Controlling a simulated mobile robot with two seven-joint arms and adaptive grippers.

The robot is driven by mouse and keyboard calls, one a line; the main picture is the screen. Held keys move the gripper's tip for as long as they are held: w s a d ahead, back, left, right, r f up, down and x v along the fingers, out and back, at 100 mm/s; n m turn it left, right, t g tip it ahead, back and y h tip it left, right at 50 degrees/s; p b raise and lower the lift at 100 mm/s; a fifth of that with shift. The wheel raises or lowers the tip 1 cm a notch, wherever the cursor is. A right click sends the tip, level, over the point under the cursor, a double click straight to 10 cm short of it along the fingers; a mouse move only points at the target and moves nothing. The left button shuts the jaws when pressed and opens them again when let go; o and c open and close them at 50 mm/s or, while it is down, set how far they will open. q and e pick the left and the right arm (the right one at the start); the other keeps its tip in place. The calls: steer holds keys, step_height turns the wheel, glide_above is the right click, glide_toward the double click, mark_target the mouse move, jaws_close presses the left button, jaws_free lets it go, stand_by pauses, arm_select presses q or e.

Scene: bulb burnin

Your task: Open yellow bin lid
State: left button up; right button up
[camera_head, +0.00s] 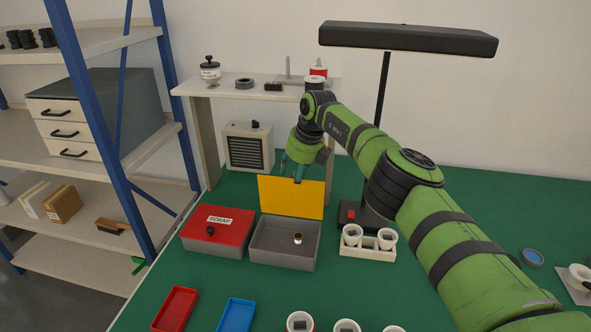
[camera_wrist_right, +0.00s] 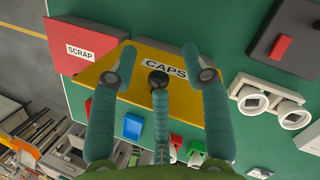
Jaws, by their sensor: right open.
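The yellow lid (camera_head: 291,197) stands upright at the back edge of a grey bin (camera_head: 283,261), which is open. Inside the bin is a small brown-and-white item (camera_head: 298,238). In the wrist view the lid's outer face (camera_wrist_right: 132,84) carries a CAPS label (camera_wrist_right: 166,68) and a black knob (camera_wrist_right: 158,79). My right gripper (camera_head: 293,169) is behind the lid's top edge. In the wrist view its open fingers (camera_wrist_right: 160,80) spread around the knob; whether they touch it I cannot tell. The lid partly hides the gripper in the head view. My left gripper is not in view.
A red-lidded SCRAP bin (camera_head: 217,229) stands directly left of the grey bin. A white holder with cups (camera_head: 368,250) and a lamp post (camera_head: 381,110) are to the right. Red (camera_head: 176,309) and blue (camera_head: 236,314) trays lie in front. A raised shelf (camera_head: 257,87) stands behind.

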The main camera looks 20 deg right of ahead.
steer(key=s+d+r, duration=0.3)
steer(key=s+d, duration=0.3)
steer(key=s, duration=0.5)
steer(key=shift+s+d+r, duration=0.15)
steer(key=shift+d+r, duration=0.15)
steer(key=shift+r, duration=0.1)
stand_by(0.8)
